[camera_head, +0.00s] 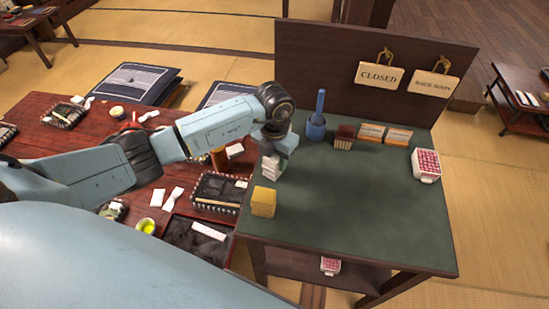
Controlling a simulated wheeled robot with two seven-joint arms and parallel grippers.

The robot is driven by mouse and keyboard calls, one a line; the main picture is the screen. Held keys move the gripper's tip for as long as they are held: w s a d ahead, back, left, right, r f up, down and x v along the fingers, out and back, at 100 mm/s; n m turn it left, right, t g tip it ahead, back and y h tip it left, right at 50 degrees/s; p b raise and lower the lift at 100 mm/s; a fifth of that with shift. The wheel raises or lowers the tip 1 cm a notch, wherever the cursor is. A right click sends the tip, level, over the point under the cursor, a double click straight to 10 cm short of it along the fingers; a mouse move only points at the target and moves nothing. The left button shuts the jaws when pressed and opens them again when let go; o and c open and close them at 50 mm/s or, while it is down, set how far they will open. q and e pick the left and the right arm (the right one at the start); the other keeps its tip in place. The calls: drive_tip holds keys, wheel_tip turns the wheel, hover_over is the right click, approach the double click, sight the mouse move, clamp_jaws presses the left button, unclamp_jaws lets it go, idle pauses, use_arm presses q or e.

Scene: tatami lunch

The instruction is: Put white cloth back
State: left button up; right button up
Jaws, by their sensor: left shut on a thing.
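The white cloth (270,170) is a small folded white stack at the left edge of the green-topped stand (340,213). My left gripper (273,155) is over it, pointing down, and is shut on it. The gripper hides the upper part of the cloth. I cannot tell whether the cloth touches the green top. A yellow folded cloth (263,201) sits just in front of it on the same top. My right gripper is not in view.
A dark back panel (330,70) bears two hanging signs. A laid red table (45,150) is at left. The stand's middle is clear.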

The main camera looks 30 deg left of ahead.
sight(274, 155)
use_arm(q)
drive_tip(key=o, duration=0.9)
drive_tip(key=shift+c, duration=0.2)
drive_tip(key=shift+r, duration=0.1)
wheel_tip(274, 155, up, 11)
drive_tip(key=shift+p, duration=0.65)
drive_tip(key=shift+r, duration=0.4)
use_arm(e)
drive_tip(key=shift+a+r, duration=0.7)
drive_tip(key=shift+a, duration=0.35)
